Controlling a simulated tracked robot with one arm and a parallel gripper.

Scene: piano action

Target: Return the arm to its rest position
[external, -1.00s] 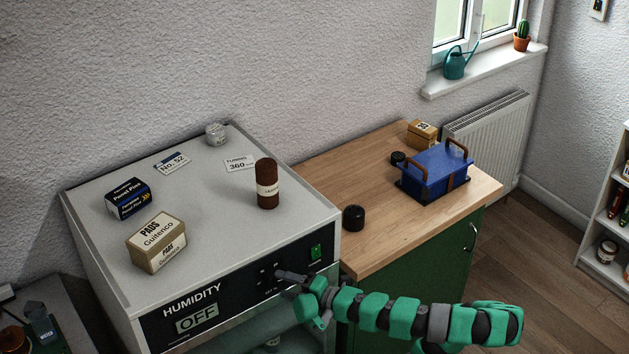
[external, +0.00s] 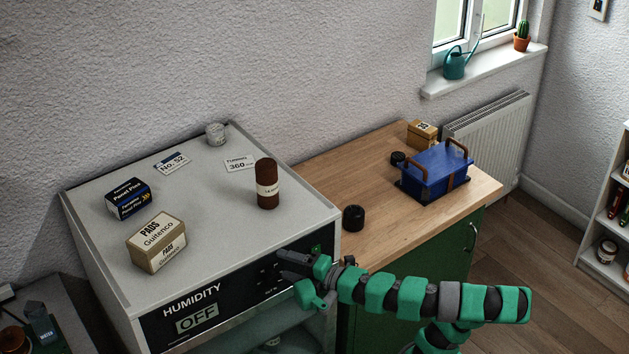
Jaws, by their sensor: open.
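My green and black arm reaches in from the lower right in the external view. My gripper (external: 299,273) is open, with nothing seen in it. It is in front of the right part of the humidity cabinet's black control panel (external: 245,287). I cannot tell whether it touches the panel. It covers part of the buttons, and the green switch (external: 316,250) shows only in part above it. The panel's display (external: 197,318) reads OFF.
On the cabinet top (external: 200,222) stand a brown bottle (external: 267,184), a Guitenco pads box (external: 157,242), a dark blue box (external: 128,198) and a glass jar (external: 216,133). The wooden worktop (external: 345,185) holds a black jar (external: 353,217) and a blue toolbox (external: 435,171).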

